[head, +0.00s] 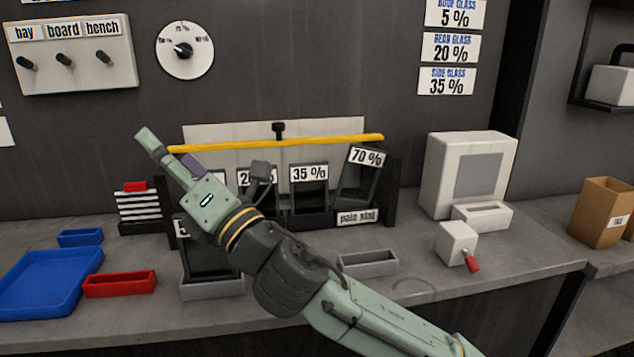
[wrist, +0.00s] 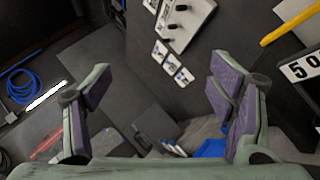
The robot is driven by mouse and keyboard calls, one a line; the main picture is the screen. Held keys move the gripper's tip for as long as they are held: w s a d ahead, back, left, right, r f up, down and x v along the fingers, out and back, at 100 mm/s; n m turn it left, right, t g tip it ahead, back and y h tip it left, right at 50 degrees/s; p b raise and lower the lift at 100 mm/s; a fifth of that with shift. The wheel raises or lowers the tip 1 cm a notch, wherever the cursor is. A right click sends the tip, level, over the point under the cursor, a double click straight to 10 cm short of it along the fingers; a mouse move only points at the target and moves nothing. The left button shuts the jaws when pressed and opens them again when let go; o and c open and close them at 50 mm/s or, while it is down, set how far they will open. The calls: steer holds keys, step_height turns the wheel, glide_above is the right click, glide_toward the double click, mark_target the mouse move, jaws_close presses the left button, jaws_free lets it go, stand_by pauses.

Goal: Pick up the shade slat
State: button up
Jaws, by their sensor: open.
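Dark slats with white percentage cards stand in a black rack (head: 392,190) at the back of the bench. They include a 35 % slat (head: 310,198) and a leaning 70 % slat (head: 356,186). A plate reading "pale slat" (head: 357,216) is at the rack's lower right. Another dark slat (head: 212,262) stands upright in front, partly hidden by my arm. I cannot tell which one is the shade slat. My gripper (head: 167,148) is open and raised before the rack's left end. In the wrist view nothing is between its pads (wrist: 160,100); a "50" card (wrist: 300,66) shows at right.
A yellow bar (head: 330,140) crosses above the rack. A striped block (head: 138,208), blue tray (head: 45,285) and red tray (head: 120,284) lie left. A grey tray (head: 368,263), red-levered box (head: 456,243) and pale machine (head: 440,170) are right. The front-right bench is clear.

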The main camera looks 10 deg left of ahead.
steer(key=w+d+f+m+t+h, duration=0.1)
steer(key=w+d+f+t+h, duration=0.2)
steer(key=w+d+f+h, duration=0.25)
steer(key=w+d+f+t+h, duration=0.2)
steer(key=w+d+f+h, duration=0.15)
steer(key=w+d, duration=0.4)
steer(key=m+t+h, duration=0.1)
steer(key=h, duration=0.5)
glide_toward(357, 188)
steer(key=w, duration=0.1)
steer(key=w+a, duration=0.1)
steer(key=shift+w+f+t, duration=0.3)
steer(key=shift+w+f, duration=0.1)
steer(key=p+x, duration=0.2)
steer(key=x, duration=0.2)
steer(key=shift+w+a+p, duration=0.2)
steer(key=shift+w+p, duration=0.15)
steer(key=shift+w+a, duration=0.1)
steer(key=shift+w, duration=0.3)
steer(key=c, duration=0.9)
steer(key=shift+r, duration=0.1)
